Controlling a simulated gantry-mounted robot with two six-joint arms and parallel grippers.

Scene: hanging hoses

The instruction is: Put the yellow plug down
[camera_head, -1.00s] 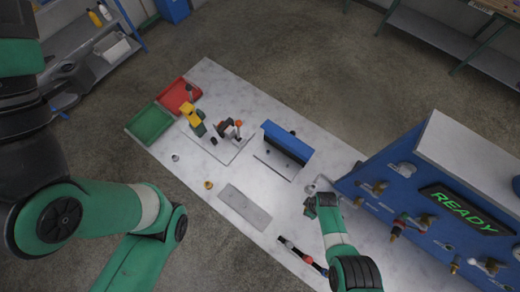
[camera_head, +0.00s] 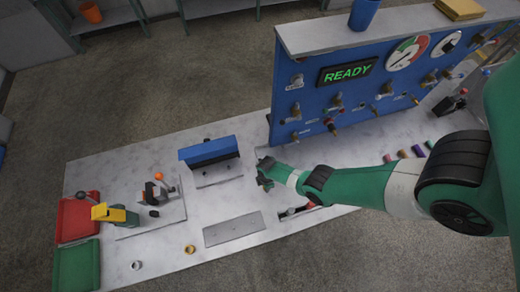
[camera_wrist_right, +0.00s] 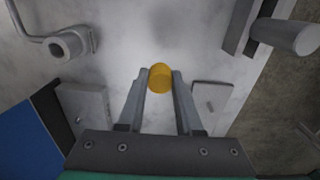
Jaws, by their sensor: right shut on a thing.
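The yellow plug (camera_wrist_right: 160,77) shows end-on between the two fingertips of my right gripper (camera_wrist_right: 159,88) in the right wrist view. The gripper is shut on it, above the pale marbled table (camera_wrist_right: 125,40). I cannot tell how high it is held. In the head view my right gripper (camera_head: 265,173) is over the table, between the blue block (camera_head: 208,150) and the blue panel (camera_head: 345,85). The plug cannot be made out there. My left gripper is not in view.
A bare grey plate (camera_head: 234,229) lies in front of the gripper. A red tray (camera_head: 72,222), green tray (camera_head: 77,265) and yellow-black piece (camera_head: 115,214) are at the left. A bent grey pipe (camera_wrist_right: 62,40) shows in the wrist view. Valves line the panel.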

